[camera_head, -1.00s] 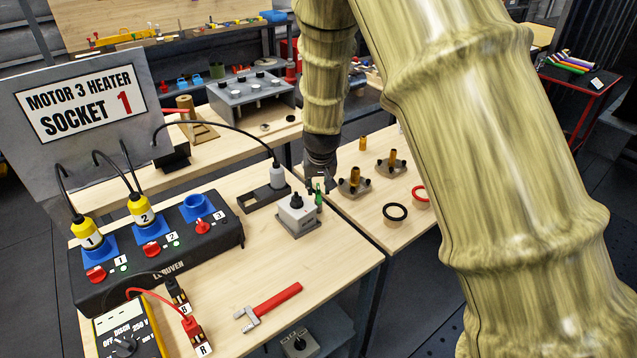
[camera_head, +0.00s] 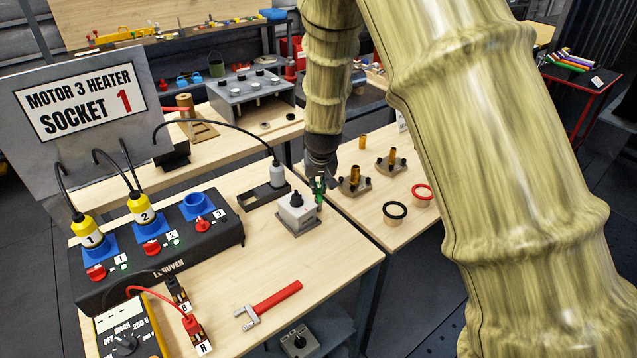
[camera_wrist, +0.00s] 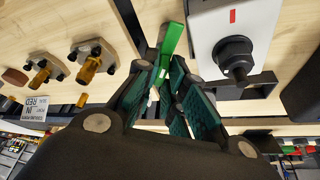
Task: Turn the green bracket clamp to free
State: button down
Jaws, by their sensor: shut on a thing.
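The green bracket clamp (camera_wrist: 171,44) shows as a narrow green bar in the wrist view, next to a light grey box (camera_wrist: 205,25) with a black knob. In the head view a small part of the green clamp (camera_head: 319,198) shows just right of that box (camera_head: 297,218). My gripper (camera_wrist: 164,78) points down at the clamp. Its green-padded fingers are shut on the near end of the bar, and the far part sticks out beyond them. In the head view my gripper (camera_head: 318,184) is small and partly dark, so the contact is hard to see there.
A dark open holder (camera_head: 262,196) with a grey plug stands left of the box. Brass-posted fittings (camera_head: 355,180) and black and red rings (camera_head: 395,211) lie to the right. A red-handled tool (camera_head: 275,299) lies in front, with clear bench around it.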

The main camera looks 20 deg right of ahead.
jog(key=shift+d+n+y, duration=0.1)
jog(key=shift+n+y, duration=0.5)
jog(key=shift+n, duration=0.9)
jog(key=shift+d+n+y, duration=0.1)
jog(key=shift+n+y, duration=0.5)
jog(key=shift+n, duration=0.9)
jog(key=c, duration=1.5)
grip_release()
jog(key=shift+c, duration=0.2)
jog(key=shift+r, duration=0.1)
jog(key=v, duration=1.1)
jog(key=shift+r, duration=0.45)
jog(key=shift+d, duration=0.1)
